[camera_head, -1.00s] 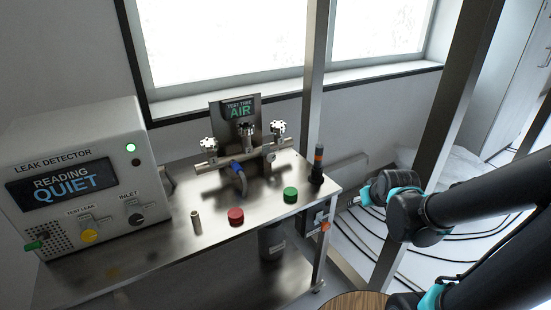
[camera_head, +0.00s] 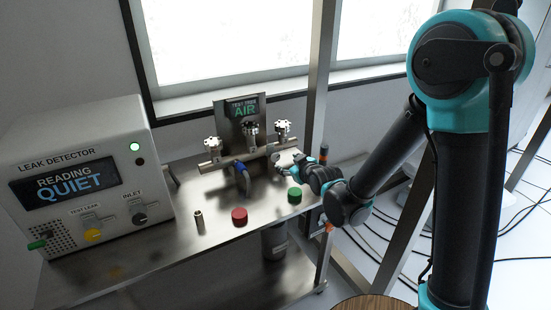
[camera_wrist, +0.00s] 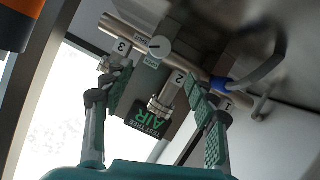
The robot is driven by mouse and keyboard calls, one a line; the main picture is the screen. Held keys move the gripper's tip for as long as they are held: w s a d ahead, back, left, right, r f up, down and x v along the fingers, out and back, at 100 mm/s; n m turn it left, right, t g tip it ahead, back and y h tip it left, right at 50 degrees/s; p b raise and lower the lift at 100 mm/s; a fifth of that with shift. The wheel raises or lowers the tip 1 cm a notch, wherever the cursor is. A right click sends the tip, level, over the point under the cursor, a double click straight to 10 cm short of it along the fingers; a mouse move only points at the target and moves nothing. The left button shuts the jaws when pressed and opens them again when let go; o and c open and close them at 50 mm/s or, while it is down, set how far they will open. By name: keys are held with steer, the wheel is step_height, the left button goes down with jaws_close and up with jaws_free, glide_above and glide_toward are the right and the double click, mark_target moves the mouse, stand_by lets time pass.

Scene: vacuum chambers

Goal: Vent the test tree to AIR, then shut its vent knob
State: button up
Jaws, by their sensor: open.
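The test tree is a metal pipe manifold (camera_head: 228,159) on the steel cart, with several valve handwheels on top. Its sign (camera_head: 244,108) reads TEST TREE AIR in green, and this sign also shows tilted in the wrist view (camera_wrist: 156,121). A round grey knob (camera_wrist: 158,47) with a dark pointer mark sits on the pipe between valves 2 and 3. My gripper (camera_head: 284,159) is at the tree's right end. In the wrist view my open fingers (camera_wrist: 158,78) are apart and empty, facing the manifold.
The leak detector (camera_head: 80,172) at left reads QUIET with a green lamp lit. A red cap (camera_head: 239,215), a green cap (camera_head: 294,195) and a small metal cylinder (camera_head: 199,221) stand on the cart top (camera_head: 170,245). A blue-collared hose (camera_head: 242,177) hangs from the tree.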

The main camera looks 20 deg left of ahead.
mark_target(276, 157)
steer(key=x, duration=1.3)
steer(key=shift+w+a+f, duration=0.1)
steer(key=shift+w+a, duration=0.05)
steer(key=c, duration=1.2)
